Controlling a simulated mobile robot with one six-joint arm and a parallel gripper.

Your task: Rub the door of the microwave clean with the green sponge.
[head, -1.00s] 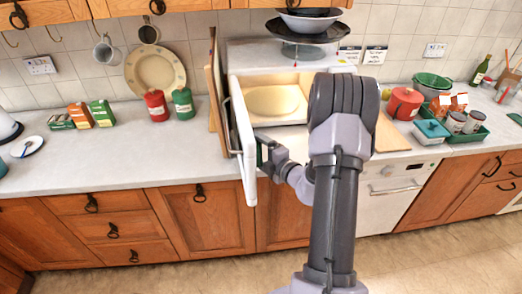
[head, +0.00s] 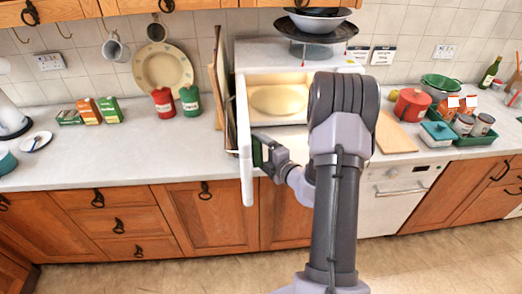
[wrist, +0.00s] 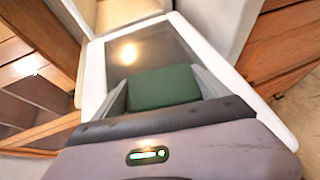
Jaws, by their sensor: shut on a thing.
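The microwave (head: 300,57) stands on the counter with its door (head: 244,130) swung open toward the room. The door is white-framed with a dark glass panel, which fills much of the wrist view (wrist: 150,50). My gripper (head: 260,152) is beside the inner face of the door. In the wrist view my gripper (wrist: 163,92) is shut on the green sponge (wrist: 163,86), which lies against or very close to the lower part of the panel; I cannot tell if it touches. In the head view the sponge is mostly hidden.
Wooden boards (head: 218,90) stand just left of the microwave. A bowl stack (head: 312,25) sits on top of it. Red and green canisters (head: 163,102) are to the left. A chopping board (head: 394,134) and red pot (head: 411,105) are to the right. The left counter is largely clear.

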